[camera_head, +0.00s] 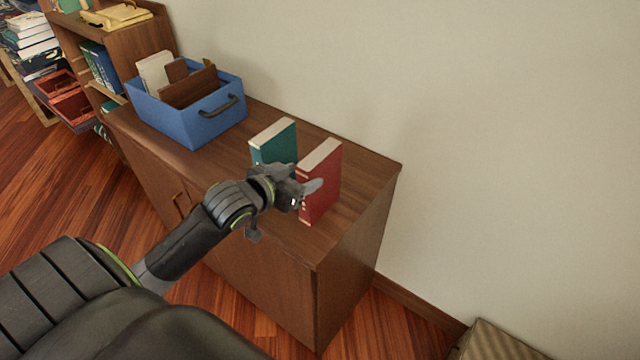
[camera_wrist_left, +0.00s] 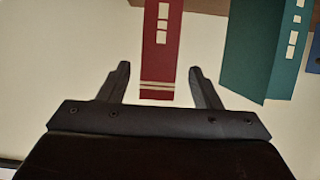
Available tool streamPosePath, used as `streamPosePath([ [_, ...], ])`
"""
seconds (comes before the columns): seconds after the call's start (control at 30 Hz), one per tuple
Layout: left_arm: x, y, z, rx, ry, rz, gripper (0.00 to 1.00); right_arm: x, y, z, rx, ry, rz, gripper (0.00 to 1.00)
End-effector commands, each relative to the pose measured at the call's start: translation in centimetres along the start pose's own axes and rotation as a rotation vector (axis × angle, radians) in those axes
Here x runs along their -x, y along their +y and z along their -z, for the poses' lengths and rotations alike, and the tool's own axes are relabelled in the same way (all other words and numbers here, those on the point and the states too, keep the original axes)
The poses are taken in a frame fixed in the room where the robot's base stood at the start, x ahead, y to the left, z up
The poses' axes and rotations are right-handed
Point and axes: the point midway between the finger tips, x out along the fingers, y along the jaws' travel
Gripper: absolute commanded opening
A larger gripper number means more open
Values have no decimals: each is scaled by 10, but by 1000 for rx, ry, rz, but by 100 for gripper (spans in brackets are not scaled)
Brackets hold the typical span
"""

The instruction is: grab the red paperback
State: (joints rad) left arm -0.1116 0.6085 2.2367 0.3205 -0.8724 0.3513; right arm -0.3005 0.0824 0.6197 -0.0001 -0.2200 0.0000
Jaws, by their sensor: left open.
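The red paperback (camera_head: 322,182) stands upright on top of the wooden cabinet, near its right end. My left gripper (camera_head: 298,188) is at the book's near left side in the head view and hides part of its spine edge. In the left wrist view the red paperback (camera_wrist_left: 161,50) lies ahead, in line with the gap between the fingers of my left gripper (camera_wrist_left: 163,85). The fingers are open, one toward each side of the book, and nothing is clamped. My right gripper is not in view.
A teal book (camera_head: 273,144) stands just left of the red one; it also shows in the left wrist view (camera_wrist_left: 262,50). A blue bin (camera_head: 190,122) with items sits farther left on the cabinet (camera_head: 345,215). A wall rises behind.

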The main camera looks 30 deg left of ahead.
Motion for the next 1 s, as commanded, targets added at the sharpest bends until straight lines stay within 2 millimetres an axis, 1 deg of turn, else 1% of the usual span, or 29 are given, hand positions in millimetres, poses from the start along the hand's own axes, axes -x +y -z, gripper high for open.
streamPosePath([
  [0.13, -12, 1, 1, 4, 1, -1, 58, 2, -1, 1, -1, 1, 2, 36],
  [0.3, -36, 3, 1, 4, 0, -1, 58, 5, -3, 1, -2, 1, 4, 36],
  [0.4, -46, 2, 1, 2, 0, 0, 58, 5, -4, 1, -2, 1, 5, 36],
  [0.5, -52, 2, 0, 1, 0, 0, 58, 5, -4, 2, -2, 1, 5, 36],
  [0.73, -52, 2, 0, 0, 0, 0, 58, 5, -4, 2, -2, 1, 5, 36],
  [1.0, -52, 2, 0, 0, 0, 0, 23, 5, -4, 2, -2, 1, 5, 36],
])
